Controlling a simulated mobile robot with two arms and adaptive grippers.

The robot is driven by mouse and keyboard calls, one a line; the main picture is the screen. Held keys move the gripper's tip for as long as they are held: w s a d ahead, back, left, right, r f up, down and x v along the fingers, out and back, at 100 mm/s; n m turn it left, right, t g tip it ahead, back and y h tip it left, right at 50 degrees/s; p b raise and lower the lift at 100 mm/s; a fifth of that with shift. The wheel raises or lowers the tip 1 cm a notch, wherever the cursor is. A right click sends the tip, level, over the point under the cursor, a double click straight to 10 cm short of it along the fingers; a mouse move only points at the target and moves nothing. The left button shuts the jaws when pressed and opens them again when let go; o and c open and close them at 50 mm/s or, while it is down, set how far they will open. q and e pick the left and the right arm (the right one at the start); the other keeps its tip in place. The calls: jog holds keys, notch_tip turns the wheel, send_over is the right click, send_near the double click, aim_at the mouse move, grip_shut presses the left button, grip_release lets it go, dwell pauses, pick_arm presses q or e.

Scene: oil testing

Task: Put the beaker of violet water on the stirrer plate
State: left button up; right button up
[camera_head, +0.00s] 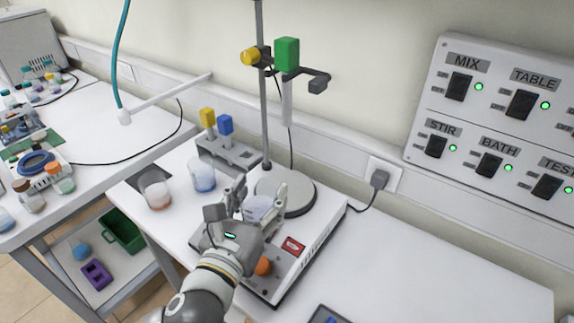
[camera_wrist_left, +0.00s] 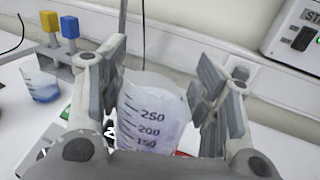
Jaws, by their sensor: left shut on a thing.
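The beaker of violet water (camera_head: 258,209) is between the fingers of my left gripper (camera_head: 256,203). In the left wrist view the beaker (camera_wrist_left: 152,120) stands upright, with volume marks facing me, between the two fingers of the gripper (camera_wrist_left: 163,100). The round grey stirrer plate (camera_head: 304,190) lies on the white stirrer base (camera_head: 325,222). The beaker overlaps the near part of the plate in the head view. I cannot tell whether its bottom touches the plate; the gripper and arm hide it. My right gripper is not in view.
A stand rod (camera_head: 263,110) rises behind the plate, with a green-topped probe (camera_head: 287,55) clamped above it. A beaker of blue liquid (camera_head: 202,177) and one of orange liquid (camera_head: 157,193) stand to the left. The table at right (camera_head: 430,265) is mostly clear.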

aim_at(264, 185)
pick_arm(q)
jog(key=x, duration=0.4)
jog(key=shift+w+r+p, duration=0.15)
jog(key=shift+w+p, duration=0.1)
jog(key=shift+p, duration=0.05)
jog(key=w+d+f, duration=0.1)
jog(key=w, duration=0.2)
jog(key=w+d+f+p, duration=0.1)
jog(key=w, duration=0.2)
jog(key=w+d+f, duration=0.1)
jog(key=w, duration=0.2)
jog(key=shift+w+d+f, duration=0.25)
jog(key=shift+w, duration=0.15)
jog(key=shift+f, duration=0.15)
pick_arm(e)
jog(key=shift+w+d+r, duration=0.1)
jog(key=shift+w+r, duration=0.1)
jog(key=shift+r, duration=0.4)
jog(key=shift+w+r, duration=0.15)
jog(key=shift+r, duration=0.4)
pick_arm(q)
jog(key=shift+f, duration=0.2)
jog(key=o, duration=1.2)
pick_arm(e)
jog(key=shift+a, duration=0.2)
